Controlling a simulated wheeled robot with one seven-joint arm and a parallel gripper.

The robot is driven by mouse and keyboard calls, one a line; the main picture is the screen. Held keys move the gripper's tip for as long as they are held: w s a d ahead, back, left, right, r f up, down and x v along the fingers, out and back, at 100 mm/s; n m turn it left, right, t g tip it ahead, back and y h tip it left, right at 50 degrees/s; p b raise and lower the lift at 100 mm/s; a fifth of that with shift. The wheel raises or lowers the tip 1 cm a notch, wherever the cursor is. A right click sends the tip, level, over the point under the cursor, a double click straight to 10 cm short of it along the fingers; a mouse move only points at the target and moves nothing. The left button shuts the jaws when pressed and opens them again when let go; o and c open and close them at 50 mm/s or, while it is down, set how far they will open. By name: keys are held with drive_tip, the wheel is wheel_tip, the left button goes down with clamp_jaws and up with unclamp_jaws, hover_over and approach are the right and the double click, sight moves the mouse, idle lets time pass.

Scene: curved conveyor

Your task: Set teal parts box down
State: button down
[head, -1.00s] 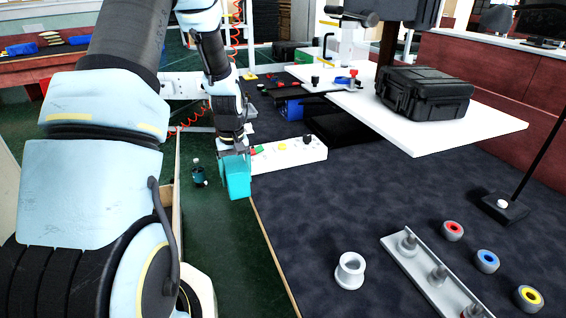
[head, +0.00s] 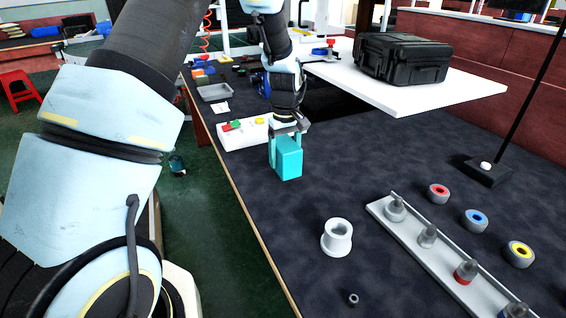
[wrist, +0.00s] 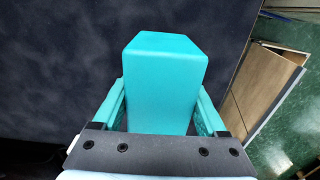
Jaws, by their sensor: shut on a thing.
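The teal parts box (head: 289,158) is a plain teal block, held upright over the dark worktop (head: 330,205) near its left edge. My gripper (head: 287,142) is shut on it from above, with one finger on each side. In the wrist view the box (wrist: 163,80) sits between the two teal finger pads of my gripper (wrist: 160,115), with dark worktop beyond it. I cannot tell whether the bottom of the box touches the worktop.
A control box with coloured buttons (head: 245,133) stands just behind the box. A white spool (head: 337,237) and a rail with pegs (head: 410,232) are nearer. A white shelf (head: 400,90) bearing a black case (head: 402,60) overhangs at right.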

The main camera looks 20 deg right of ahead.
drive_tip(key=shift+f+p, duration=0.3)
drive_tip(key=shift+f, duration=1.55)
drive_tip(key=shift+f, duration=0.2)
unclamp_jaws()
drive_tip(key=shift+r, duration=0.1)
